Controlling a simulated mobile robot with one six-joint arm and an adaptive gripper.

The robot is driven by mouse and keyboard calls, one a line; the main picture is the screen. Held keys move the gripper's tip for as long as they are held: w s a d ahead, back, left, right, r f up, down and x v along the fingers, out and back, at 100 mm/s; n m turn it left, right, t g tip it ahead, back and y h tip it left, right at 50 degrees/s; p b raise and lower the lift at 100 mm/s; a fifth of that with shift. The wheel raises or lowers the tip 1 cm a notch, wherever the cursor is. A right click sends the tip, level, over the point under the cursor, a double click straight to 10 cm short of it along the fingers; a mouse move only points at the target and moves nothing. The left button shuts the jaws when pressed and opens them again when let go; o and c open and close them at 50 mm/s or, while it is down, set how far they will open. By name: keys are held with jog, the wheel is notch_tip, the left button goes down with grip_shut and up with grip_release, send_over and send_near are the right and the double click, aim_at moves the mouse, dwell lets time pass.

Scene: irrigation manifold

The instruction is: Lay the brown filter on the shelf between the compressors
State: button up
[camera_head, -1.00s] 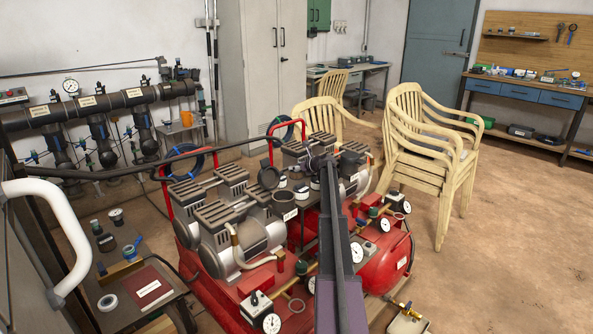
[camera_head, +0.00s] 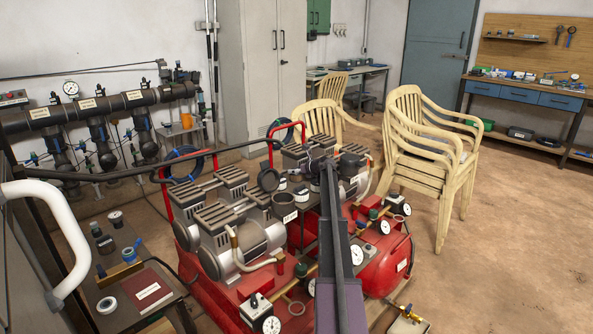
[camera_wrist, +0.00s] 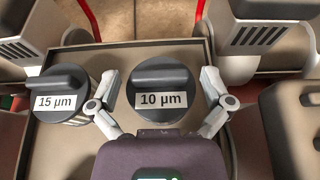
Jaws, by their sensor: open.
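In the wrist view a round dark-capped filter marked 10 µm (camera_wrist: 161,92) stands on the shelf (camera_wrist: 55,150). My gripper (camera_wrist: 160,84) is open, with one finger on each side of this filter; contact cannot be told. A second dark-capped filter, marked 15 µm (camera_wrist: 62,94), stands to its left. No plainly brown filter can be made out; both caps look dark grey. In the head view the shelf (camera_head: 310,230) lies between the left compressor (camera_head: 225,225) and the right compressor (camera_head: 350,165). My arm hides part of the shelf there.
Compressor heads flank the shelf closely on both sides. Red tanks, gauges and hoses crowd the front. A pipe manifold (camera_head: 95,108) runs along the left wall. Stacked chairs (camera_head: 425,150) stand behind at the right. Open floor lies at the right.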

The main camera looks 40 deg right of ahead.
jog(key=shift+r, duration=0.2)
jog(key=p+v, duration=0.5)
jog(key=v, duration=0.7)
jog(key=shift+r, duration=0.15)
dwell(0.4)
